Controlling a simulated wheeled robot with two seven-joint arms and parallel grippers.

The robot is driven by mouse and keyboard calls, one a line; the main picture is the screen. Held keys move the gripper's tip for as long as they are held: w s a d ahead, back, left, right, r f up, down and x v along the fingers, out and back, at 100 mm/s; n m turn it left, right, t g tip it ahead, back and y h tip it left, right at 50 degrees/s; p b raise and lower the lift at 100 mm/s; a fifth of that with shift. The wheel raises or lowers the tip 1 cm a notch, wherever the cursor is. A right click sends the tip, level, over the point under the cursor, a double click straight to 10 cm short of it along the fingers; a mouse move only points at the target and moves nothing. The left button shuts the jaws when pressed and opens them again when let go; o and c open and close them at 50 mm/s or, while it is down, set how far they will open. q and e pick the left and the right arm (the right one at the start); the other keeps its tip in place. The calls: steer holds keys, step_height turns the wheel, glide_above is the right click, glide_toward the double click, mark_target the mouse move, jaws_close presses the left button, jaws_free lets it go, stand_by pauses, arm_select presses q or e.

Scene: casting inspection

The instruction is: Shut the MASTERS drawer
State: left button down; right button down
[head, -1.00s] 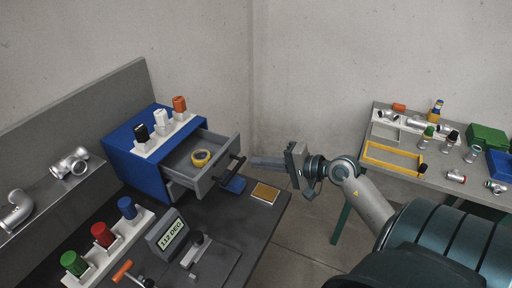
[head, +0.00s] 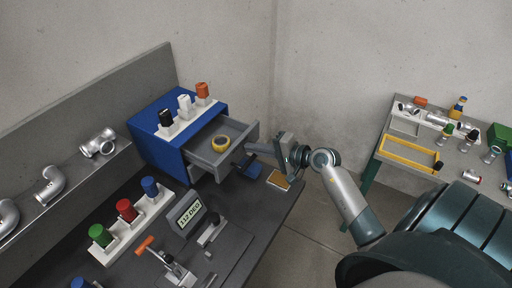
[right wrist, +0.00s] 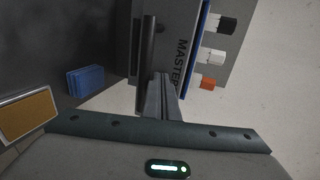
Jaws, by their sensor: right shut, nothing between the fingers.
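The MASTERS drawer (head: 222,172) is pulled open from the blue cabinet (head: 150,150) in the head view, with a yellow ring (head: 220,143) inside. In the right wrist view its front (right wrist: 178,40) shows part of the label, reading "MASTER". Its dark handle bar (right wrist: 148,62) runs alongside. My right gripper (head: 250,148) is shut and empty, its fingers pointing left at the drawer front. In the right wrist view the fingertips (right wrist: 162,80) are beside the handle bar, close to the front; I cannot tell whether they touch. My left gripper is out of view.
A white rack (head: 178,125) with black, white and orange pieces stands on the cabinet. A blue block (head: 252,168) and a tan-topped pad (head: 278,180) lie on the bench below the drawer. A second table (head: 400,150) with fittings stands at the right.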

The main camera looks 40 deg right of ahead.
mark_target(222, 136)
steer(key=shift+w, duration=0.1)
steer(key=w+a+b, duration=0.1)
steer(key=w+b, duration=0.1)
steer(key=w, duration=0.1)
steer(key=w+a+b, duration=0.2)
steer(key=w, duration=0.2)
steer(key=w+a+b, duration=0.1)
steer(key=w, duration=0.3)
steer(key=shift+w+a+b, duration=0.15)
steer(key=shift+a+b, duration=0.2)
steer(key=shift+b, duration=0.05)
steer(key=shift+r, duration=0.15)
